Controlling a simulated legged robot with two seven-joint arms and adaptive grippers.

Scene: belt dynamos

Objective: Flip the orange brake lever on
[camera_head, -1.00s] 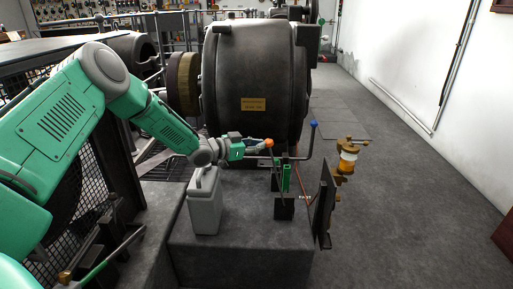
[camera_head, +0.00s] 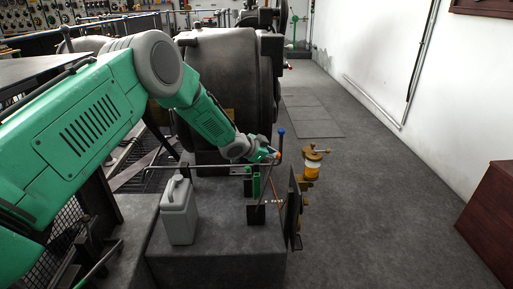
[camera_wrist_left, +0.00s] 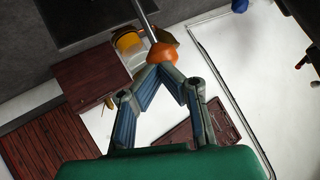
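The orange brake lever ends in a round orange knob, which shows in the head view (camera_head: 278,154) close to a blue-knobbed lever (camera_head: 281,133). My left gripper (camera_head: 272,155) reaches in from the left, with its tips at the orange knob. In the left wrist view the orange knob (camera_wrist_left: 162,53) sits at the converging fingertips of the left gripper (camera_wrist_left: 161,73), which close on it from both sides. A metal rod runs up from the knob there. The lower part of the lever is partly hidden in the head view. My right gripper is out of view.
A grey canister (camera_head: 179,214) stands on the block at the left. An orange-and-brass fitting (camera_head: 312,170) is just right of the levers, by a dark upright plate (camera_head: 294,210). A large dark machine drum (camera_head: 220,80) stands behind.

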